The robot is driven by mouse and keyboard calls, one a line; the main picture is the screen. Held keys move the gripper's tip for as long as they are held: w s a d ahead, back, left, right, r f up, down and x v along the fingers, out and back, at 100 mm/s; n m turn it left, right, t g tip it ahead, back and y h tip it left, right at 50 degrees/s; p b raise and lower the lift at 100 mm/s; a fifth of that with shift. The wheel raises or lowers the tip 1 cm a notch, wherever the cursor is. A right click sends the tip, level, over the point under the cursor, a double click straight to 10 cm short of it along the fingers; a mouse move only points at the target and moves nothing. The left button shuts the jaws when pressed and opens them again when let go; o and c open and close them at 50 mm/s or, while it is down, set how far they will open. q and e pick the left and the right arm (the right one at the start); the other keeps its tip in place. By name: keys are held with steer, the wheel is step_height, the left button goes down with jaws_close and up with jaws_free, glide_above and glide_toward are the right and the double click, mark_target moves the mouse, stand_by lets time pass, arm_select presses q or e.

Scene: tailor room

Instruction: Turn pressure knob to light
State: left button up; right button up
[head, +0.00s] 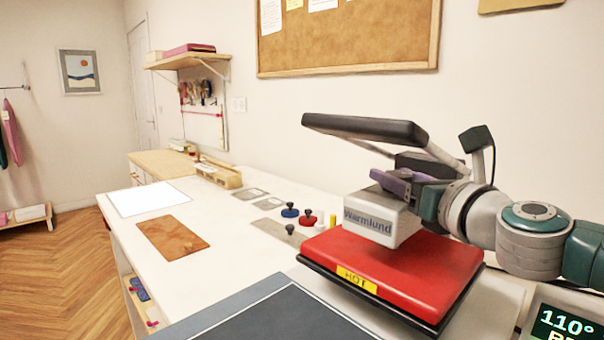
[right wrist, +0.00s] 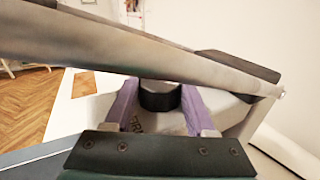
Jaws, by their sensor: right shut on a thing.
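The heat press stands at the right of the head view, with a red platen (head: 395,270) marked HOT and a pale housing (head: 375,220) above it, lettered Warmlund. Its black pressure knob (right wrist: 160,97) sits on top of the housing in the right wrist view, between two purple fingers. My right gripper (head: 390,184) is shut on this knob from the right side. The knob is mostly hidden by the fingers in the head view. My left gripper is not in view.
The press's long black handle (head: 365,128) slants just above my right gripper, and its metal bar (right wrist: 110,55) crosses close in the right wrist view. A display (head: 567,325) reads 110°. Small black, blue and red-based handles (head: 290,212) and a brown sheet (head: 173,234) lie on the white table (head: 110,203).

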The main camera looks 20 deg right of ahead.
jaws_close()
steer(key=shift+f+n+y+b, duration=0.15)
steer(key=shift+n+y+b, duration=0.25)
steer(key=shift+y+b, duration=0.4)
steer(key=n+y+b, duration=0.3)
steer(key=y+b, duration=0.1)
steer(key=b, duration=0.1)
steer(key=shift+f+g+y, duration=0.1)
steer(key=shift+g+y, duration=0.3)
steer(key=shift+r+n+g+y+b, duration=0.25)
steer(key=shift+n+g+y+b, duration=0.35)
steer(key=shift+n+y+b, duration=0.7)
steer(key=o, duration=0.8)
jaws_free()
